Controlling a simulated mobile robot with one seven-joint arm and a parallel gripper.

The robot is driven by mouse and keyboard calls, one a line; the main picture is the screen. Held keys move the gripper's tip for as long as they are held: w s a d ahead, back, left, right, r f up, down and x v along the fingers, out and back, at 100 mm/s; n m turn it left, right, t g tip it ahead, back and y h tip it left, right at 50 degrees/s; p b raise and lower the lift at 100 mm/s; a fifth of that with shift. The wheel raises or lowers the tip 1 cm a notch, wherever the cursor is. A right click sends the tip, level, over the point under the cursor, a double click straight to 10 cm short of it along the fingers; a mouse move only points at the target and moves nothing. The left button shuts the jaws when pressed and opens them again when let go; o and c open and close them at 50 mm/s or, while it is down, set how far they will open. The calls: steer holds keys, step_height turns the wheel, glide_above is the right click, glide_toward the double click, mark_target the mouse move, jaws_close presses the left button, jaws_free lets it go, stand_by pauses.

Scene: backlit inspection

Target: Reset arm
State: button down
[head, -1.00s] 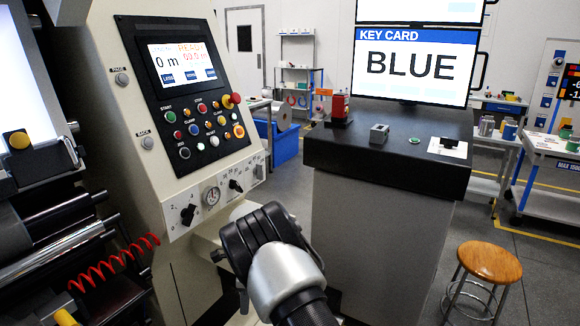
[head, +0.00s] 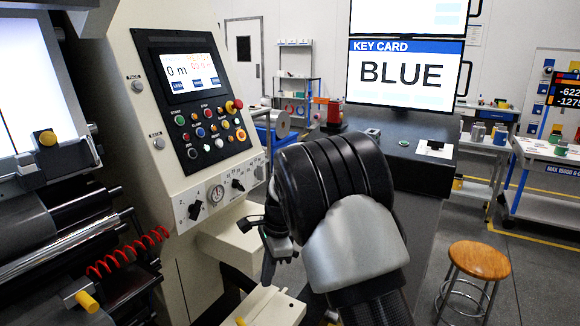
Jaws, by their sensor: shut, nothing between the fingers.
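My arm rises from the bottom of the head view, with its thick black and silver links in front of the dark-topped console. My gripper (head: 268,272) shows small and dark at the left of these links. It points down in front of the cream control machine, above a cream ledge. Its fingers are together with nothing held. Part of the gripper is hidden behind my own arm.
The control panel (head: 192,108) with buttons and a small screen stands left. The console (head: 415,165) bears a screen reading BLUE. A wooden stool (head: 479,261) stands at right. A red coiled hose (head: 125,252) hangs lower left. Grey floor shows between console and stool.

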steer(key=s+d+r+n+t, duration=0.1)
steer(key=s+d+r+n, duration=0.2)
steer(key=s+d+r, duration=0.5)
steer(key=s+d+r+n+t, duration=0.1)
steer(key=s+d+r+n, duration=0.35)
steer(key=r, duration=0.55)
steer(key=s+d+n+t+h, duration=0.1)
steer(key=s+d+n+t, duration=0.2)
steer(key=s, duration=0.6)
steer(key=s+d+n+h, duration=0.1)
steer(key=s+d+n, duration=0.35)
steer(key=s, duration=0.45)
step_height(320, 180, up, 17)
steer(key=m+p, duration=0.1)
steer(key=p, duration=1.5)
steer(key=shift+w, duration=0.25)
steer(key=shift+f, duration=0.15)
